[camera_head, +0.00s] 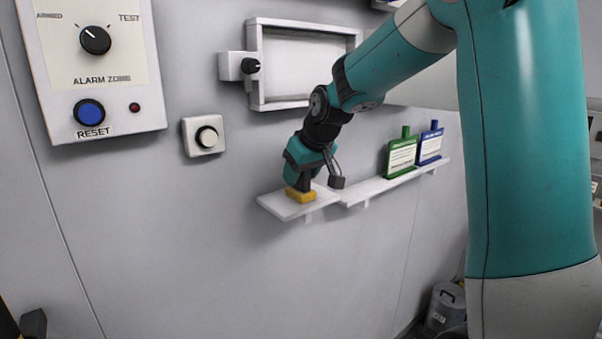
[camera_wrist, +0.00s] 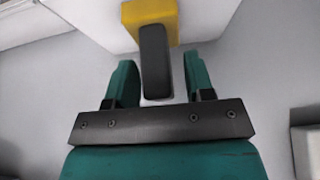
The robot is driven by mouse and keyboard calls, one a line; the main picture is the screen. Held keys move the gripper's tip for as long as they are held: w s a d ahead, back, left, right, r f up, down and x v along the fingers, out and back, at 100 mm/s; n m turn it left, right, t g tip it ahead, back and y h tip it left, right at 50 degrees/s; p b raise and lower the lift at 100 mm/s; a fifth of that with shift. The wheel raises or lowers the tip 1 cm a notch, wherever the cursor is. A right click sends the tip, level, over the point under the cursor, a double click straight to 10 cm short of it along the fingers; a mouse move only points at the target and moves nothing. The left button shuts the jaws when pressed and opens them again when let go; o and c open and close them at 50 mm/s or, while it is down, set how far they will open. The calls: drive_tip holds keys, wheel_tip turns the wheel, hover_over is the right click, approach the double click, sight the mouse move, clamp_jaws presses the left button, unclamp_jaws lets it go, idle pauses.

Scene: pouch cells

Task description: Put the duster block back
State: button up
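The duster block is a yellow block (camera_head: 301,195) with a dark upright handle. My gripper (camera_head: 308,172) is right above the block. In the wrist view its two teal fingers (camera_wrist: 161,68) stand on either side of the handle, with a visible gap on each side. The gripper is open and does not hold the handle.
A white-framed panel (camera_head: 303,66) hangs above. A round button box (camera_head: 204,136) and an alarm panel (camera_head: 100,118) are at left. A grey bin (camera_head: 445,305) stands below.

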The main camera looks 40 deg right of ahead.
drive_tip(key=b+v, duration=0.3)
drive_tip(key=v, duration=0.9)
drive_tip(key=s+a+f+n+g+y, duration=0.15)
drive_tip(key=s+a+f, duration=0.25)
drive_tip(key=a, duration=0.4)
drive_tip(key=s+a+f+n+g+y, duration=0.15)
drive_tip(key=s+a+f, duration=0.25)
drive_tip(key=a, duration=0.4)
drive_tip(key=s+a+f+n+g, duration=0.1)
drive_tip(key=s+a+f, duration=0.2)
drive_tip(key=s, duration=0.4)
drive_tip(key=s+a+f+n+g+y, duration=0.1)
drive_tip(key=s+a+f+n+g, duration=0.1)
drive_tip(key=s+a+f, duration=0.2)
drive_tip(key=s+a, duration=0.1)
drive_tip(key=s, duration=0.2)
drive_tip(key=shift+a+f+n, duration=0.2)
drive_tip(key=shift+f+n, duration=0.05)
drive_tip(key=shift+n, duration=0.05)
